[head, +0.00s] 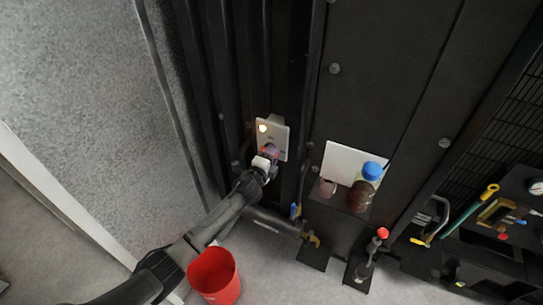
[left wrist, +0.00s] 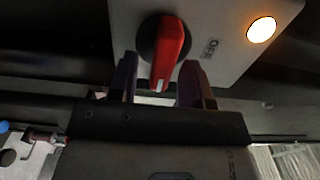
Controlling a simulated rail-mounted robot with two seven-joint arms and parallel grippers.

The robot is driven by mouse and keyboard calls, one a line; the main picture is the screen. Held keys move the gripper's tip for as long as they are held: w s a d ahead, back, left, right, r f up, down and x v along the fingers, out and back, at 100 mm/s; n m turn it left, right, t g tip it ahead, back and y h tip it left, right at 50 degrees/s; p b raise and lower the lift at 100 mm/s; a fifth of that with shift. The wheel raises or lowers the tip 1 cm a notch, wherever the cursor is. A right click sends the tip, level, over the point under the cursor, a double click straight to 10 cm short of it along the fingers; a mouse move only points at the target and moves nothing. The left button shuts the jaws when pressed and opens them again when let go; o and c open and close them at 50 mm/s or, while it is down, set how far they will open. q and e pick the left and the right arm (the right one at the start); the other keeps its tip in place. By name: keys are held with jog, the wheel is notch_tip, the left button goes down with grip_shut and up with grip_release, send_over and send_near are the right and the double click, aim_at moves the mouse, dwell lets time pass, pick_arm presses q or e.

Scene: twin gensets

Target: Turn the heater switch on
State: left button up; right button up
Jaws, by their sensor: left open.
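The heater switch shows in the left wrist view as a red rotary knob (left wrist: 168,52) on a light grey plate (left wrist: 232,30). Its white-marked end points down in that picture, and lettering that seems to read OFF is on the plate to its right. A round lamp (left wrist: 261,30) on the plate glows warm white. In the head view the plate (head: 273,133) is on the dark panel, with its lamp (head: 263,128) lit. My left gripper (left wrist: 160,85) is open, its fingers on either side of the knob's lower end; contact cannot be told. My right gripper is not in view.
A red bucket (head: 214,277) stands on the floor below my left arm. Right of the plate are a shelf with a brown jar with blue lid (head: 366,186), a red-topped lever (head: 382,233) and pipe fittings (head: 311,238). Tools lie at the far right.

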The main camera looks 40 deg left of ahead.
pick_arm(q)
jog(key=shift+s, duration=0.1)
jog(key=s+d, duration=0.2)
jog(key=s, duration=1.1)
jog(key=shift+s+d+b, duration=0.2)
jog(key=shift+d+b, duration=0.1)
jog(key=shift+b, duration=0.1)
jog(key=s+a+f+n+g+y, duration=0.2)
jog(key=a+n+g+y, duration=0.1)
jog(key=n, duration=0.3)
jog(key=s+d+f+n+g+h, duration=0.2)
jog(key=s+d+f+n+g, duration=0.15)
jog(key=s+d, duration=0.45)
jog(key=s+d+f+n+g+h, duration=0.25)
jog(key=s+d+g, duration=0.2)
jog(key=s, duration=0.85)
jog(key=s+d+f+n+g+h, duration=0.2)
jog(key=s+d+f+g, duration=0.15)
jog(key=s+d, duration=0.5)
jog(key=w+a+p+v, duration=0.2)
jog(key=p+v, duration=1)
jog(key=p, duration=0.1)
jog(key=shift+r, duration=0.35)
